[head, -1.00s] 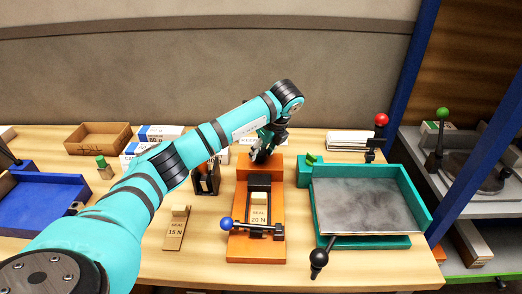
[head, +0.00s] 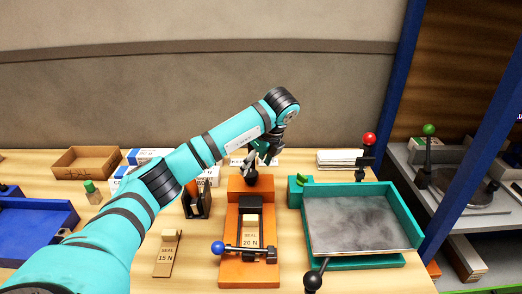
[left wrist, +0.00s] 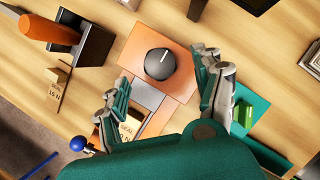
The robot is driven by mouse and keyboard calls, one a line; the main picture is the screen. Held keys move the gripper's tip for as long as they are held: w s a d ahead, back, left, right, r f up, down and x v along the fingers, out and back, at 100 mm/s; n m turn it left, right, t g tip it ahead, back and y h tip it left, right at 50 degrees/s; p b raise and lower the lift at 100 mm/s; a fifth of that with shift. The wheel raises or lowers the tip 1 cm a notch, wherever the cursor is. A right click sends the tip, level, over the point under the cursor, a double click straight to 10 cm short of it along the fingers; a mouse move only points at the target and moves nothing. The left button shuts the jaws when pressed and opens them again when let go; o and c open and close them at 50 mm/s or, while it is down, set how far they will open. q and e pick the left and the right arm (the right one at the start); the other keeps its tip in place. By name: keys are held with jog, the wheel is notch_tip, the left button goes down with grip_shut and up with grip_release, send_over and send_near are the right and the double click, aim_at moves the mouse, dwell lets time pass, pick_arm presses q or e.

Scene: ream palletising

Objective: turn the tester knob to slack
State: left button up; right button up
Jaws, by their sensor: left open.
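The tester (head: 234,207) is an orange block on the table with a dark round knob (head: 251,179) on its raised rear end. In the left wrist view the knob (left wrist: 160,63) shows from above, with a pale pointer line on its top. A block marked 20 N (head: 250,231) sits in the tester's slot, behind a blue-balled lever (head: 218,248). My left gripper (head: 260,158) is open just above the knob. In the left wrist view its fingers (left wrist: 160,66) are spread to either side of the knob, with no contact visible. The slack mark cannot be read. My right gripper is not in view.
A teal tray press (head: 408,217) with a black-knobbed handle stands right of the tester. A 15 N block (head: 166,255) and a dark holder (head: 189,204) stand left. A blue tray (head: 65,213) and a cardboard tray (head: 88,160) lie farther left.

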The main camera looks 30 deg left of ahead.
pick_arm(q)
jog(key=v, duration=0.7)
jog(key=shift+r, duration=0.35)
jog(key=shift+d, duration=0.15)
